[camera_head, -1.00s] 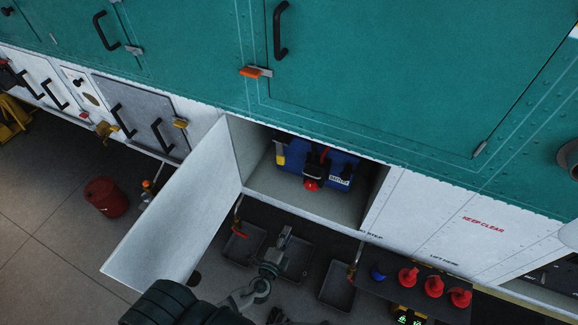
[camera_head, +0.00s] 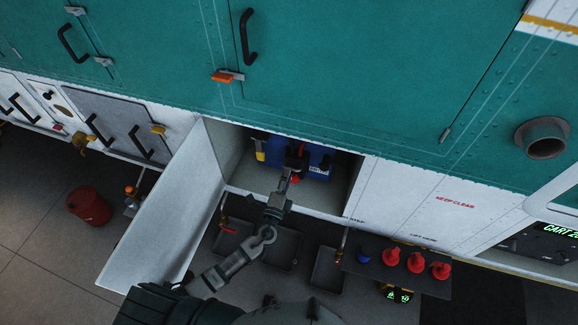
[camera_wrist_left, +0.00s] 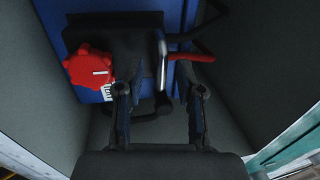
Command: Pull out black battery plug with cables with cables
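The blue battery (camera_head: 318,160) sits inside the open compartment, and its blue case also shows in the wrist view (camera_wrist_left: 182,18). The black battery plug (camera_wrist_left: 130,45) is on its front, with a red knob (camera_wrist_left: 88,68) at its left. Black cables (camera_wrist_left: 212,25) and a red cable (camera_wrist_left: 190,57) run off to the right. My left gripper (camera_head: 292,178) reaches into the compartment in front of the battery. In the wrist view its two fingers (camera_wrist_left: 158,92) are apart, close to the plug's lower right part. Contact cannot be told. My right gripper is not seen.
The white compartment door (camera_head: 165,205) hangs open at the left of my arm. Compartment walls are close on both sides. Trays (camera_head: 328,268) lie below, and a dark shelf with red caps (camera_head: 416,262) is at the right. A red bucket (camera_head: 88,205) stands on the floor.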

